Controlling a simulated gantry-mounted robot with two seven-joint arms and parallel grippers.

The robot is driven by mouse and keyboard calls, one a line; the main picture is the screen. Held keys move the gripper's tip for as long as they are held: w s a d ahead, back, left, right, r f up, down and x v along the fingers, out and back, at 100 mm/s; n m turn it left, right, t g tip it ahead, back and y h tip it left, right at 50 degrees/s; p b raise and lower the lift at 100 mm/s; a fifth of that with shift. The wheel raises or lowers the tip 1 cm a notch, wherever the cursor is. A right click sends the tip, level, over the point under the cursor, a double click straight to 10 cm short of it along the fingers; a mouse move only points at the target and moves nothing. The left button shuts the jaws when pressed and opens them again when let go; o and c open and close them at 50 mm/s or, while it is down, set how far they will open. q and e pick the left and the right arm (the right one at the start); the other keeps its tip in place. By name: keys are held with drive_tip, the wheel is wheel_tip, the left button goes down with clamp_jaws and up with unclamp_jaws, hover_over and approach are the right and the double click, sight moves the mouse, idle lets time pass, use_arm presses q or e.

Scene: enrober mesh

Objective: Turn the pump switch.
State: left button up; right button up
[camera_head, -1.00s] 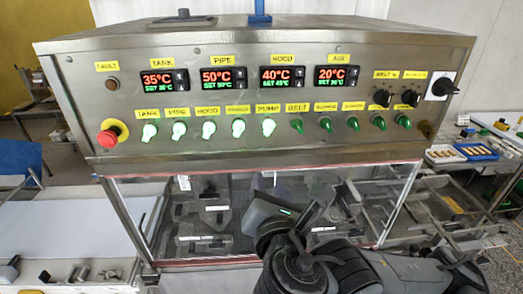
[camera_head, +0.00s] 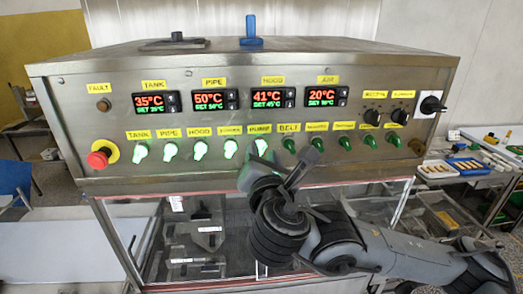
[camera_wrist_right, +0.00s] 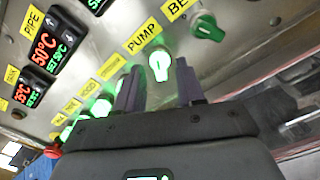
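The pump switch (camera_head: 261,148) is a green-lit knob under the yellow PUMP label (camera_head: 260,128) on the steel panel. In the right wrist view the lit pump switch (camera_wrist_right: 160,64) shows beyond and between the fingertips, its grip roughly in line with the fingers. My right gripper (camera_head: 276,163) is just in front of and below the switch in the head view. Its two fingers (camera_wrist_right: 158,84) are spread apart, with nothing held between them. I cannot tell whether either finger touches the knob. My left gripper is not in view.
Lit tank, pipe, hood and another switch (camera_head: 200,149) stand to the left of the pump switch. The unlit belt switch (camera_head: 289,145) is close on its right. A red emergency button (camera_head: 99,157) is at the far left, a black rotary switch (camera_head: 431,105) at the far right.

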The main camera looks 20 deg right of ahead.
drive_tip(key=shift+w+d, duration=0.2)
drive_tip(key=shift+w, duration=0.5)
clamp_jaws()
